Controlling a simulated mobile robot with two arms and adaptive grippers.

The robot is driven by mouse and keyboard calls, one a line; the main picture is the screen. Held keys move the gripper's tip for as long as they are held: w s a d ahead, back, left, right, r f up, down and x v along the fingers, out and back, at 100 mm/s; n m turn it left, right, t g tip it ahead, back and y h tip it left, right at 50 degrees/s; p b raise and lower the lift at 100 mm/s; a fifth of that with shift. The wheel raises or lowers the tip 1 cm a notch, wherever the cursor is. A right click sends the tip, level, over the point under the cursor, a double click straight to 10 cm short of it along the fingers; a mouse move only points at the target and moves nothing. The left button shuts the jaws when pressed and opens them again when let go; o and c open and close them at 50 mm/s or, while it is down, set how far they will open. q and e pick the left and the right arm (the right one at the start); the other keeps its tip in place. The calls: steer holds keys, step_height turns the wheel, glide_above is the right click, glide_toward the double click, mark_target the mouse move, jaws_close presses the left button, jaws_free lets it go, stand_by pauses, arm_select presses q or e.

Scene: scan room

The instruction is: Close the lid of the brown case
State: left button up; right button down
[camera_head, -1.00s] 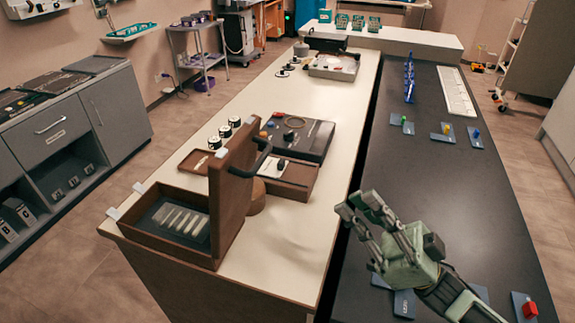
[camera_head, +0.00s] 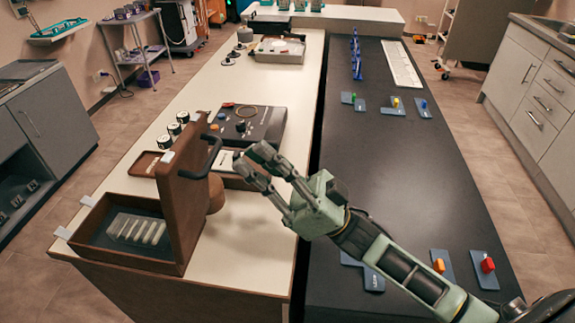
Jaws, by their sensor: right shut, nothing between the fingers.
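The brown case (camera_head: 84,258) stands at the near left corner of the white counter. Its lid (camera_head: 181,210) is open and stands nearly upright along the case's right side. A dark handle (camera_head: 213,152) sticks out from the lid's outer face. Inside the case, several pale strips lie in a dark insert (camera_head: 130,231). My right gripper (camera_head: 248,158) is shut and empty, just right of the handle, its fingers pointing up and left. It appears apart from the lid, though the exact gap is unclear. My left gripper is out of view.
Behind the lid are a brown tray (camera_head: 146,164), a black device (camera_head: 262,131) and several small round pots (camera_head: 175,129). A round brown object (camera_head: 215,193) is partly hidden behind the lid. The black counter (camera_head: 400,185) has small blue plates with coloured knobs.

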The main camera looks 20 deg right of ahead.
steer(key=shift+w+a, duration=0.35)
steer(key=shift+a, duration=0.2)
steer(key=shift+w+a, duration=0.3)
steer(key=shift+a, duration=0.2)
